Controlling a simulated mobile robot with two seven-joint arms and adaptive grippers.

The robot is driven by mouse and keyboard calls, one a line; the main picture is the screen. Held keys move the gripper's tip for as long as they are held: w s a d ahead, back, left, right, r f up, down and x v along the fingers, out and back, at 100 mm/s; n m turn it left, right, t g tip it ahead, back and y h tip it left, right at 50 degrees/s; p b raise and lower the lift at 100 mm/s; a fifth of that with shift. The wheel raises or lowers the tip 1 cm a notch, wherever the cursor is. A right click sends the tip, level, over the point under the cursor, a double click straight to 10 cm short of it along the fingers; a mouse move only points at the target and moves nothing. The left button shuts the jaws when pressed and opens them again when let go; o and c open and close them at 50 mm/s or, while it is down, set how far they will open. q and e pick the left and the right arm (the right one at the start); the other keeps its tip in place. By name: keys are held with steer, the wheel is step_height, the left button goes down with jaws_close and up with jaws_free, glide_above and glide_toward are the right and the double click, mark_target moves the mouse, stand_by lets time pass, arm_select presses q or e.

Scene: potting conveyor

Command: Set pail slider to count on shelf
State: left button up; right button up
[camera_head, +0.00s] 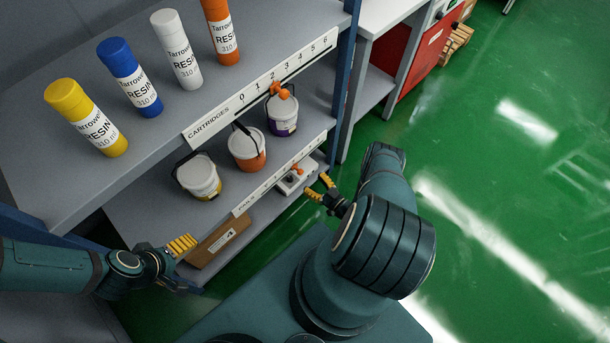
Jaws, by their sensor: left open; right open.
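The pail scale (252,201) is a white strip marked PAILS along the lower shelf's front edge. Its orange slider (297,169) sits partway along it; I cannot read the number there. Three pails stand on the lower shelf: a yellow-banded one (199,178), an orange one (247,150) and a purple one (283,117). My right gripper (322,187) is open and empty, just right of the slider and apart from it. My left gripper (181,246) is open and empty at the left end of the lower shelf's front, by a cardboard box.
Several resin cartridges (133,78) stand on the upper shelf. The cartridge scale (213,121) has its own orange slider (279,91) above the pails. The cardboard box (217,243) lies below the lower shelf edge. A blue post (345,80) bounds the rack at right. Green floor is open beyond.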

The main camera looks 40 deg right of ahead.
steer(key=s, duration=0.4)
steer(key=shift+s+d, duration=0.2)
steer(key=shift+s, duration=0.2)
